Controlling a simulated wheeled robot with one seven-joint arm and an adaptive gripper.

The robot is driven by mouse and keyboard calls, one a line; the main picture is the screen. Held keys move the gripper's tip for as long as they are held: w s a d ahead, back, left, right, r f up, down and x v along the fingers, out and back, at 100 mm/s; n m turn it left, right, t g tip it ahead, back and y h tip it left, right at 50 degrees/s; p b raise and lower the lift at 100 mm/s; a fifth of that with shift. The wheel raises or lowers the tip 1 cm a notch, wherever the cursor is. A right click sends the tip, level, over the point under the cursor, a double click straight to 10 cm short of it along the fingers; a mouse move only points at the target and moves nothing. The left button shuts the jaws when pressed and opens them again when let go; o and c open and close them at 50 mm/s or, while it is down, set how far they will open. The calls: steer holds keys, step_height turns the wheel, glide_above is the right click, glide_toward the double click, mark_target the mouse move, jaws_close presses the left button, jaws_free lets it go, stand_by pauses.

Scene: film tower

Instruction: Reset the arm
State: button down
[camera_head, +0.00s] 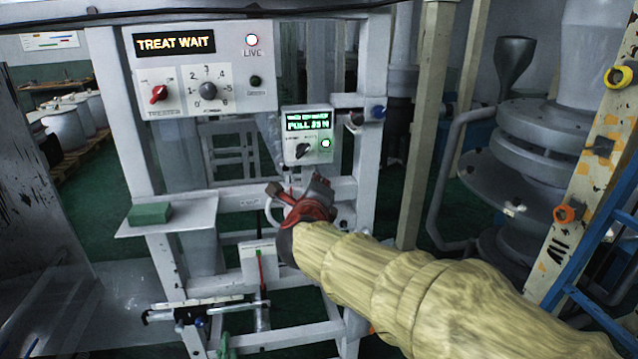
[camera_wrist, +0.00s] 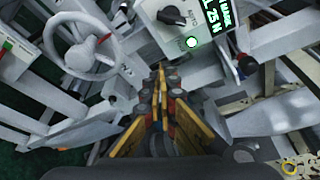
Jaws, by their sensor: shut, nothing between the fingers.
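My arm, in a pale yellow sleeve, reaches from the lower right of the head view to the machine frame. My gripper (camera_head: 294,190), red and dark, is in front of the frame, just below the small control box (camera_head: 307,136). The wrist view shows my gripper (camera_wrist: 162,75) with its yellow and black fingers together and nothing between them. There the control box (camera_wrist: 165,25) with its black knob and lit green button lies just beyond the fingertips. A white handwheel (camera_wrist: 90,48) is to their left. In the head view my gripper partly hides the handwheel. I cannot tell whether the fingers touch anything.
A panel (camera_head: 203,70) reading "TREAT WAIT" has a red switch and a numbered dial. A green block (camera_head: 150,213) lies on a shelf (camera_head: 190,222) at left. A red-handled lever (camera_head: 261,266) is below my gripper. A blue ladder (camera_head: 600,255) and large machinery stand at right.

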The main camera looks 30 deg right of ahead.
stand_by(0.3)
steer(key=a+f+n+y, duration=0.7)
steer(key=a+n+y, duration=0.1)
steer(key=a+n, duration=0.4)
steer(key=s+a+f+n+g+y, duration=0.3)
steer(key=s+a+f+n, duration=0.25)
steer(key=s+n, duration=0.2)
steer(key=s+a+f+n+g, duration=0.1)
steer(key=s+f+n+g, duration=0.2)
steer(key=s, duration=0.4)
steer(key=s+f+n+g, duration=0.25)
steer(key=s+n, duration=0.25)
steer(key=s, duration=0.3)
steer(key=s+d+r+n+h, duration=0.1)
steer(key=s+d, duration=0.3)
steer(key=s, duration=0.4)
steer(key=shift+s+d+n+h, duration=0.15)
steer(key=shift+d+n+h, duration=0.15)
steer(key=shift+n+h, duration=0.4)
steer(key=shift+t, duration=0.25)
